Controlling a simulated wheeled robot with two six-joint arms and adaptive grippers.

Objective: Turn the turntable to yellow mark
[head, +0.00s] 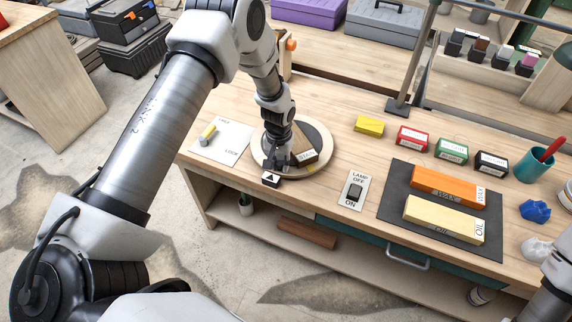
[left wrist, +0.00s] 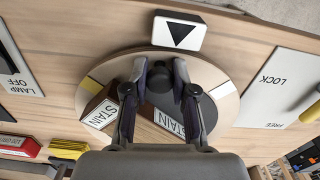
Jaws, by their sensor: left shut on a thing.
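The round wooden turntable (head: 258,158) lies flat near the bench's front edge. A brown block labelled STAIN (head: 305,148) stands on it. My left gripper (head: 279,162) reaches down over the turntable. In the left wrist view my left gripper (left wrist: 163,80) is shut on a dark round knob (left wrist: 160,84) on the turntable. The yellow mark (left wrist: 91,85) shows on the turntable's rim, left of my fingers and away from the pointer. The pointer block with a black triangle (left wrist: 178,34) sits just outside the rim. My fingers hide part of the turntable and block.
A LOCK/FREE plate (head: 222,149) with a yellow-handled lever (head: 208,133) lies left of the turntable. A lamp switch (head: 354,191) lies right of it. Farther right are a dark mat (head: 390,204) with orange and cream blocks, and several small boxes. My right arm shows only at the right edge.

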